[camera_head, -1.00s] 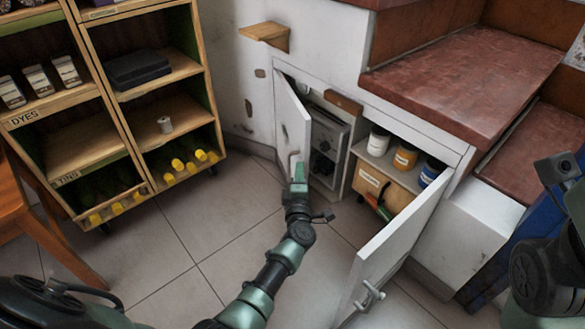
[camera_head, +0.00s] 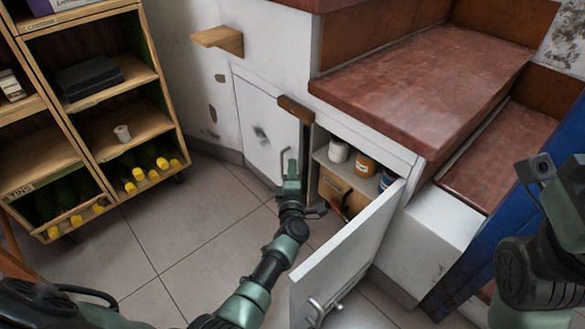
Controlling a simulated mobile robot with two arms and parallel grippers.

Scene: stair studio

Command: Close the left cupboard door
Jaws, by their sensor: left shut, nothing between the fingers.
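The left cupboard door (camera_head: 258,122) is a white panel under the stairs, with a dark smudge and a metal handle (camera_head: 284,162). It now lies flush, or nearly flush, with the cupboard front. My left gripper (camera_head: 291,172) is shut and empty, at the door's lower right by the handle; I cannot tell whether it touches. The right cupboard door (camera_head: 345,252) stands wide open toward me, with a handle near its lower edge. My right arm shows at the right edge, but its gripper is out of view.
Jars (camera_head: 363,165) and a wooden box (camera_head: 333,188) sit in the open right compartment. A wooden block (camera_head: 296,109) is on the frame between the doors. A wooden shelf unit (camera_head: 108,128) stands left. Tiled floor (camera_head: 185,228) is clear between.

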